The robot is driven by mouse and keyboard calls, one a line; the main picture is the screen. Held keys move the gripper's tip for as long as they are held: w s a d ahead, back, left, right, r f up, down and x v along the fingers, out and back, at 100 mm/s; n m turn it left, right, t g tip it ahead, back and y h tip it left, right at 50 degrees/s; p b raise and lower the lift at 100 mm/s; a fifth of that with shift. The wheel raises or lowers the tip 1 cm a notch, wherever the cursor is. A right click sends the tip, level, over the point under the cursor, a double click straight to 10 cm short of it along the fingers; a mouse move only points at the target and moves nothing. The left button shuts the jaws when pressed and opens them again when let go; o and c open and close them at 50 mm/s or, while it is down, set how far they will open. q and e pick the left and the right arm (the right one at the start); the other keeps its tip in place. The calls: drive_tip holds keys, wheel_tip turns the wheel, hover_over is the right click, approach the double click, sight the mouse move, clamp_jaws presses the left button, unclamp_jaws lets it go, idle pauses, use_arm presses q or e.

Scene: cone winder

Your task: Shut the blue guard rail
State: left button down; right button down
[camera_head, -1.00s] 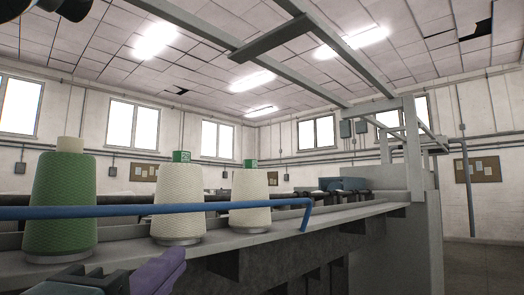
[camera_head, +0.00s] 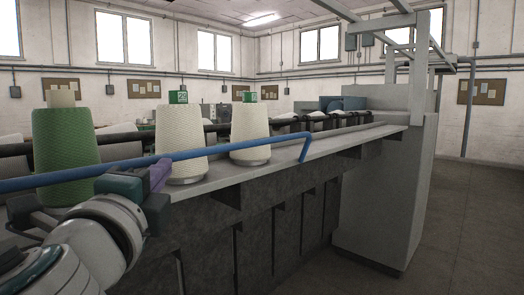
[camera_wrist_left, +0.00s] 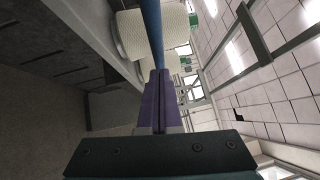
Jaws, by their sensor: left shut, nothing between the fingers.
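The blue guard rail (camera_head: 285,138) runs across the front of the yarn cones in the head view, with its right end bent down to the machine's ledge. My left gripper (camera_head: 160,174) is just below and in front of the rail, between the green cone and the nearer white cone. Its purple fingers are shut with nothing between them. In the left wrist view the rail (camera_wrist_left: 152,30) runs away just beyond the shut fingertips (camera_wrist_left: 159,74); I cannot tell if they touch it. My right gripper is out of view.
A green cone (camera_head: 66,140) and two white cones, the nearer (camera_head: 180,155) and the farther (camera_head: 250,125), stand on the ledge (camera_head: 340,142) behind the rail. A grey end cabinet (camera_head: 385,185) closes the machine at right. The floor (camera_head: 470,215) at right is clear.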

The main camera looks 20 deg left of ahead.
sight(147, 158)
use_arm(q)
drive_tip(key=shift+w+a+r, duration=0.1)
drive_tip(key=shift+w+a, duration=0.1)
drive_tip(key=shift+a, duration=0.3)
drive_tip(key=a+r+n+g+p, duration=0.1)
drive_tip(key=p, duration=0.3)
drive_tip(key=w+a+r+n+g+p, duration=0.1)
drive_tip(key=a+p, duration=0.1)
drive_tip(key=p, duration=0.2)
drive_tip(key=shift+w+r, duration=0.1)
drive_tip(key=shift+w, duration=0.05)
drive_tip(key=shift+a+h, duration=0.15)
drive_tip(key=shift+h, duration=0.25)
